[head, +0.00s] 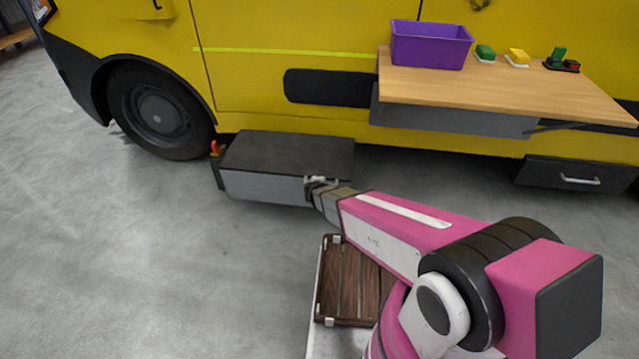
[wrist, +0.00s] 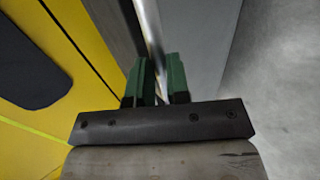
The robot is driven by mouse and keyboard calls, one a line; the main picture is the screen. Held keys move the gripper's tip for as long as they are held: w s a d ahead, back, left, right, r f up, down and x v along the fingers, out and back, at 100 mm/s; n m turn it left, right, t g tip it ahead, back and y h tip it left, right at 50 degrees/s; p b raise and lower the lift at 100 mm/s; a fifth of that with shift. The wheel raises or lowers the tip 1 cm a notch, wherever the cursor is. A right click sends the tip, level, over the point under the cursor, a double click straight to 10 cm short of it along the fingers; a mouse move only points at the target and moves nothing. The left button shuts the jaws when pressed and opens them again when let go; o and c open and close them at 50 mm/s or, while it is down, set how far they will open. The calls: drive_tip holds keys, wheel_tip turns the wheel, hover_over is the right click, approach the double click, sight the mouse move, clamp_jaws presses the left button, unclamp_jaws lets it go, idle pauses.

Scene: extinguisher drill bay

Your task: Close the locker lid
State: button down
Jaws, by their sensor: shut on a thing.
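The locker (head: 262,187) is a low box under the yellow vehicle. Its dark lid (head: 285,152) lies about level on top, above a light grey front. A pale handle (head: 322,178) sits at the right end of the upper front edge. My gripper (head: 314,186) is at this handle, reaching from the right. In the wrist view, the green fingers of my gripper (wrist: 157,78) are shut on the metal bar of the handle (wrist: 150,30). The dark lid and grey front show on either side of the bar. The inside of the locker is hidden.
A red-topped object (head: 214,148) stands at the locker's left end. A wooden shelf (head: 500,90) holds a purple bin (head: 430,45) and several small blocks. Another dark compartment (head: 575,178) with a handle is at right. Grey floor (head: 130,250) at left is clear.

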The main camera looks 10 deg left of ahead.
wheel_tip(320, 180, down, 3)
drive_tip(key=shift+s+r, duration=0.1)
drive_tip(key=shift+r, duration=0.05)
drive_tip(key=c, duration=1.8)
unclamp_jaws()
drive_tip(key=shift+w+f, duration=0.2)
drive_tip(key=shift+f, duration=0.05)
drive_tip(key=shift+o, duration=0.2)
drive_tip(key=o, duration=0.7)
drive_tip(key=shift+f, duration=0.1)
drive_tip(key=shift+c, duration=0.2)
drive_tip(key=shift+s+r, duration=0.1)
drive_tip(key=shift+r, duration=0.2)
drive_tip(key=v, duration=1)
drive_tip(key=shift+s+r, duration=0.15)
drive_tip(key=shift+s, duration=0.2)
